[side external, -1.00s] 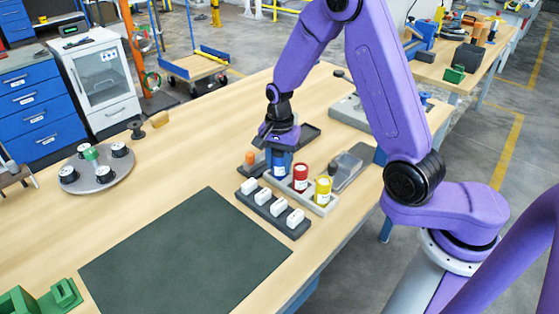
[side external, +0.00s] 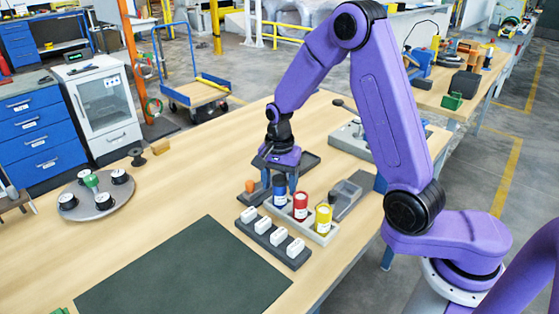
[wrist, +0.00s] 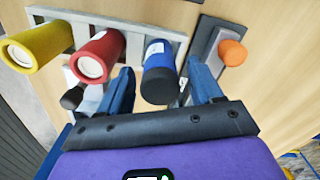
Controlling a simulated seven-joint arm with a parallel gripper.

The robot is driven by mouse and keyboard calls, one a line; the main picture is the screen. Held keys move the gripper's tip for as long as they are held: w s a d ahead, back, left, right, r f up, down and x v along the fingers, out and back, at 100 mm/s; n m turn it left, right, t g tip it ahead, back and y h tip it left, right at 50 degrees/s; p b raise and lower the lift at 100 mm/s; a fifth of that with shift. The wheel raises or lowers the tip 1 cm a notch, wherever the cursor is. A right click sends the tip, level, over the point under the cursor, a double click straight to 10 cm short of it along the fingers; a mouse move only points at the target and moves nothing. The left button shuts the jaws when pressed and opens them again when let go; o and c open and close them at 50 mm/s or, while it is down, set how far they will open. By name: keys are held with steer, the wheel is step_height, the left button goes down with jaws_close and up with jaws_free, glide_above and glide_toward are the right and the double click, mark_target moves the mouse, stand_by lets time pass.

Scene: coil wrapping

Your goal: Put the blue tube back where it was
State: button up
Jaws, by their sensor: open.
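The blue tube (side external: 280,190) stands upright at the left end of the grey rack (side external: 325,236), beside the red tube (side external: 300,206) and the yellow tube (side external: 323,219). In the wrist view the blue tube (wrist: 159,72) is between the fingers, with the red tube (wrist: 98,56) and yellow tube (wrist: 35,50) to its left. My gripper (side external: 281,172) is just above the blue tube and pointing down. In the wrist view my gripper (wrist: 162,88) is open, its fingers apart on both sides of the blue tube, with a gap visible on each side.
A dark block with white pieces (side external: 272,224) lies in front of the rack. An orange-topped item (side external: 250,186) stands just left of the blue tube. The dark mat (side external: 185,270) is clear.

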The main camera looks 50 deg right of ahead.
step_height(320, 180, up, 10)
steer(key=shift+f, duration=0.1)
steer(key=shift+a, duration=0.1)
steer(key=shift+a+n, duration=0.2)
steer(key=shift+n, duration=0.2)
steer(key=s+a+r+n, duration=0.1)
steer(key=s+a+n, duration=0.4)
steer(key=s+n, duration=0.55)
steer(key=s+d+n, duration=0.4)
steer(key=s+n, duration=1.1)
steer(key=s, duration=0.2)
steer(key=shift+d, duration=0.15)
steer(key=shift+f, duration=0.1)
